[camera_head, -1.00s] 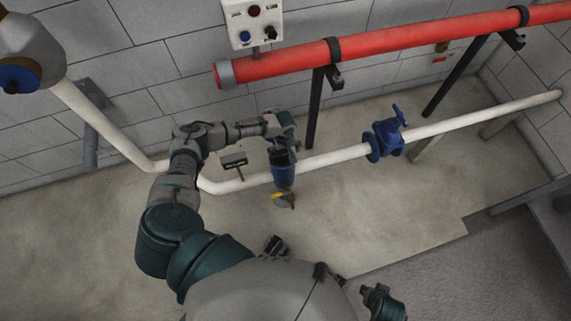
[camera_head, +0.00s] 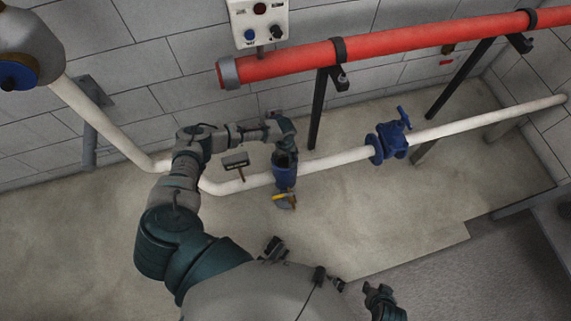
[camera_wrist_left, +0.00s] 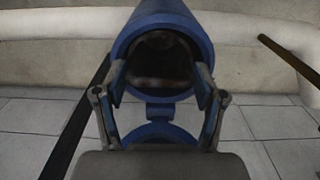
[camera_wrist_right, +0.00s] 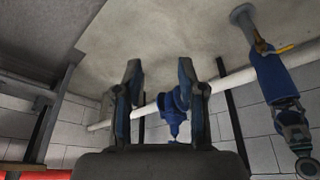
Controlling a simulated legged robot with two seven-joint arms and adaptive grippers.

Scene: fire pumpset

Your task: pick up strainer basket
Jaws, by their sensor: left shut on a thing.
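The blue strainer body (camera_head: 284,179) sits on the white pipe, with its round mouth facing my left gripper (camera_head: 284,157). In the left wrist view, its blue rim (camera_wrist_left: 160,22) surrounds a dark hollow. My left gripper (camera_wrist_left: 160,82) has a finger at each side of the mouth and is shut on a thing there. This seems to be the strainer basket, which is dark and mostly hidden inside. My right gripper (camera_wrist_right: 160,75) is open and empty, well away from the strainer (camera_wrist_right: 272,75), at the lower right of the head view (camera_head: 378,297).
A yellow-handled drain valve (camera_head: 283,198) hangs below the strainer. A blue gate valve (camera_head: 389,140) is on the white pipe (camera_head: 465,125) to the right. A red pipe (camera_head: 400,47) runs above. The floor in front is clear.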

